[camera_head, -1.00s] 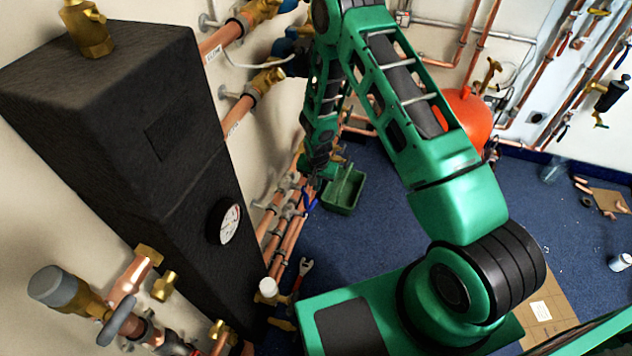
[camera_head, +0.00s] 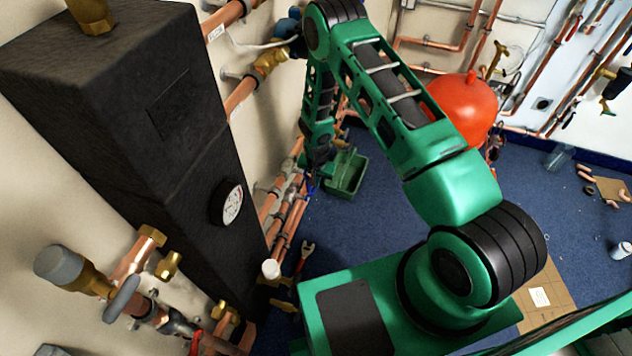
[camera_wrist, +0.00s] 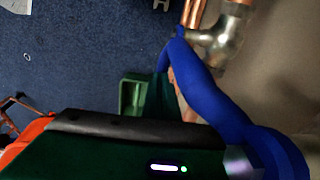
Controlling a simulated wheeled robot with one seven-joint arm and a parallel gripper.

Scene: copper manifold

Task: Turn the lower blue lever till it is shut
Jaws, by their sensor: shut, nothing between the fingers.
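The blue lever (camera_head: 311,187) is small beside the copper pipes low on the left wall in the head view. In the wrist view a blue lever (camera_wrist: 212,98) is large and very close, running from a metal pipe fitting at the top down to the lower right. I cannot tell from this how far it is turned. My gripper (camera_head: 316,170) is low by the pipes, right at the lever. It is shut with nothing in it. Its fingertips are too small to make out, and I cannot tell whether they touch the lever.
A green crate (camera_head: 358,176) stands on the blue floor just right of my gripper; it also shows in the wrist view (camera_wrist: 131,94). Copper pipes (camera_head: 283,228) run along the wall. A black tank (camera_head: 130,120) stands left. A red vessel (camera_head: 465,108) stands behind my arm.

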